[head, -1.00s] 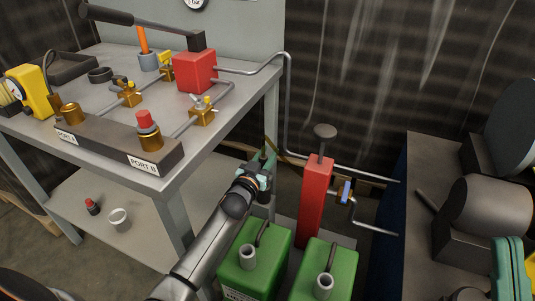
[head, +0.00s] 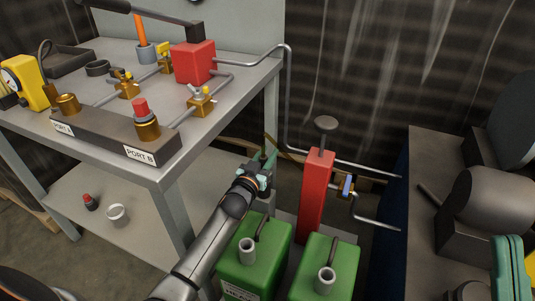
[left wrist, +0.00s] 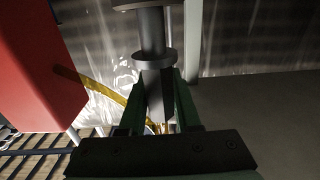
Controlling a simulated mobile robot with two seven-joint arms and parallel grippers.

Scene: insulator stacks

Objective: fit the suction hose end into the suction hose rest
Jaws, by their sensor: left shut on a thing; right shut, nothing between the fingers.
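My left gripper (head: 263,172) is beside the red hand pump (head: 316,195), behind the left green can (head: 254,258). In the left wrist view, its green fingers (left wrist: 160,105) are shut around a dark grey flanged cylinder (left wrist: 152,88), which I take to be the suction hose end. It looks upright there. A yellow hose (left wrist: 100,84) runs from the left to behind the fingers. In the head view, the arm and fingers mostly hide the held part. I cannot tell which part is the suction hose rest.
A steel table (head: 225,98) with valves and a red block stands at the left. A second green can (head: 325,258) stands right of the first, both with grey spouts. A thin pipe (head: 289,100) runs down behind the pump. A dark bench (head: 425,165) is at the right.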

